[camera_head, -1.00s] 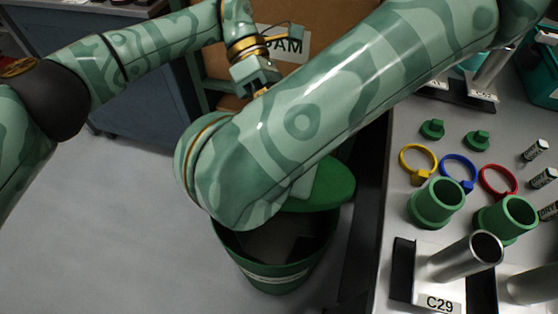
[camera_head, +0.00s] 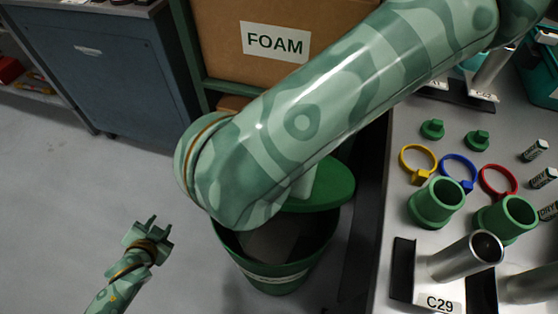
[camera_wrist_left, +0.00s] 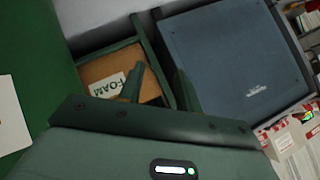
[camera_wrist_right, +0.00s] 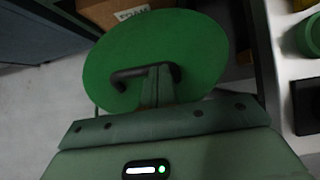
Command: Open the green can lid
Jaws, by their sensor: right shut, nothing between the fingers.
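The green can (camera_head: 285,284) stands on the floor left of the bench. Its green lid (camera_head: 330,190) is at the can's back right, clear of part of the mouth, and the dark inside shows. In the right wrist view the round lid (camera_wrist_right: 205,50) has a black bar handle (camera_wrist_right: 130,75). My right gripper (camera_wrist_right: 157,70) is shut, its fingertips by the handle with nothing between them; whether they touch it I cannot tell. My right forearm hides it in the head view. My left gripper (camera_head: 158,224) is open and empty, left of the can; it also shows in the left wrist view (camera_wrist_left: 158,80).
A brown FOAM box (camera_head: 235,70) sits on a green rack behind the can. A blue-grey cabinet (camera_head: 110,80) stands at the back left. The bench (camera_head: 400,220) at right holds green cups, coloured rings and metal tubes. Floor at left is clear.

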